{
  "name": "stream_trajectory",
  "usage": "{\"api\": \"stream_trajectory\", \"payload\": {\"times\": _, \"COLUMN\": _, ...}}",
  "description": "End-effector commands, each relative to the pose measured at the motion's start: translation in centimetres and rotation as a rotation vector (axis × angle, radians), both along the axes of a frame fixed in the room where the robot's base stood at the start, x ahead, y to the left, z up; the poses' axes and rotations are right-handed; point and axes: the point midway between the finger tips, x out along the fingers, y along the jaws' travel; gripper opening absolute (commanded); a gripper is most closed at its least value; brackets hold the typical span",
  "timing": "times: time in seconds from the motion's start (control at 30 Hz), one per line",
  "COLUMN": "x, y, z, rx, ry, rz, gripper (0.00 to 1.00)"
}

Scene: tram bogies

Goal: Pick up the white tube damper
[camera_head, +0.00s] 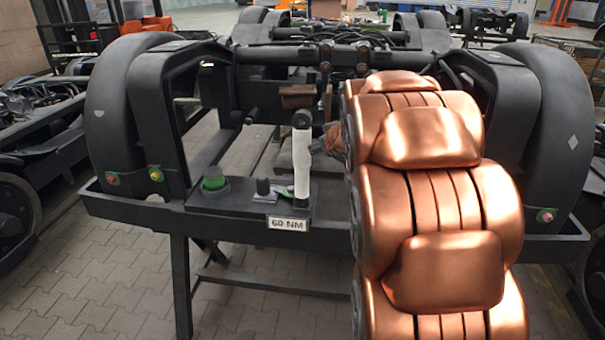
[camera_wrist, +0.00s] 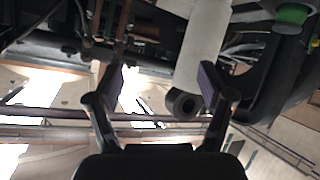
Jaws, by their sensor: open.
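The white tube damper (camera_head: 302,163) stands upright on the dark front shelf of the bogie frame, with a dark ring-shaped eye at its top. In the wrist view the damper (camera_wrist: 203,48) comes down from the top edge, its eye end near the right finger. My gripper (camera_wrist: 162,72) is open, with nothing held between its fingers. The right finger overlaps the damper's edge in the picture, and the left finger is well apart from it. I cannot tell whether they touch. In the head view my gripper (camera_head: 320,145) is just right of the damper, mostly hidden behind my copper arm.
A "60 NM" label (camera_head: 288,224) is on the front. Large dark wheel guards (camera_head: 125,105) flank the frame. Cross tubes run behind.

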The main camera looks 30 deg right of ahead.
Motion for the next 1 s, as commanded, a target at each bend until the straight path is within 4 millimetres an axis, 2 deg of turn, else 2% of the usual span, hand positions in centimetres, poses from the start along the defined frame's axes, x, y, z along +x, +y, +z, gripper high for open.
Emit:
{"api": "stream_trajectory", "payload": {"times": 0.03, "x": 0.8, "y": -1.0, "z": -0.2, "rx": 0.007, "ry": -0.023, "rz": 0.034, "gripper": 0.81}}
{"api": "stream_trajectory", "payload": {"times": 0.23, "x": 3.2, "y": -1.5, "z": -0.9, "rx": 0.065, "ry": -0.1, "rz": 0.212, "gripper": 0.81}}
{"api": "stream_trajectory", "payload": {"times": 0.4, "x": 3.4, "y": -1.2, "z": -2.5, "rx": 0.149, "ry": -0.124, "rz": 0.349, "gripper": 0.81}}
{"api": "stream_trajectory", "payload": {"times": 0.6, "x": 2.4, "y": -0.5, "z": -4.4, "rx": 0.253, "ry": -0.126, "rz": 0.467, "gripper": 0.81}}
{"api": "stream_trajectory", "payload": {"times": 0.73, "x": 2.0, "y": 0.0, "z": -5.0, "rx": 0.288, "ry": -0.122, "rz": 0.506, "gripper": 0.81}}
{"api": "stream_trajectory", "payload": {"times": 1.0, "x": 3.7, "y": 0.6, "z": -5.8, "rx": 0.297, "ry": -0.122, "rz": 0.514, "gripper": 0.81}}
